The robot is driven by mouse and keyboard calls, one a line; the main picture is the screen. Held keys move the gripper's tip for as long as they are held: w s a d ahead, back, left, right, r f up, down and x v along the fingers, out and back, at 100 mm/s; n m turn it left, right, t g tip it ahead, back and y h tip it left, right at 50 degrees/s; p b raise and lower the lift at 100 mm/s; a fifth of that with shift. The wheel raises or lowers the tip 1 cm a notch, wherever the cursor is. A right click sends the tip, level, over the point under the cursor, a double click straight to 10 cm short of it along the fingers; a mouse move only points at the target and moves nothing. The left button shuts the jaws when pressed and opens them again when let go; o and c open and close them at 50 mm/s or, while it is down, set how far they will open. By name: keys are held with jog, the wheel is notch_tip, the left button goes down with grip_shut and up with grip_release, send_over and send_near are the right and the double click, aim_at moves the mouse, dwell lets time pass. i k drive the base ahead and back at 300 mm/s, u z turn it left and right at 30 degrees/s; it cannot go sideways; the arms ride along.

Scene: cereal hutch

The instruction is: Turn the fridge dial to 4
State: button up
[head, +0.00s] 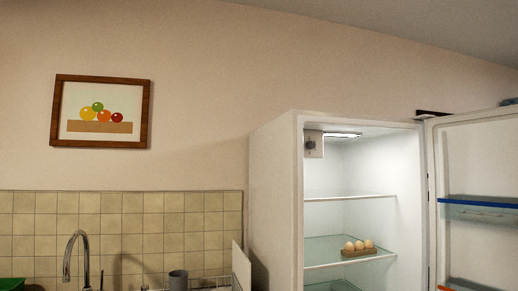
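The white fridge (273,205) stands right of centre in the head view with its door (478,170) swung open to the right. The fridge dial (311,144) is a small grey knob on a pale housing at the upper left inside the fridge, beside the lit lamp (342,135). The dial is too small here to read its numbers or its setting. My gripper is not in view.
Glass shelves (350,197) cross the fridge, and a carton of eggs (358,248) sits on a lower one. The open door carries a blue-edged shelf (480,204). A tap (74,258), grey cup (178,279) and dish rack (212,283) stand at lower left.

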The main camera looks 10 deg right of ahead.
aim_at(310, 145)
jog(key=z, duration=0.4)
jog(key=i, duration=1.1)
jog(key=z, duration=0.95)
jog(key=k, duration=0.75)
jog(key=z, duration=0.2)
jog(key=i, duration=0.85)
jog(key=u, duration=0.15)
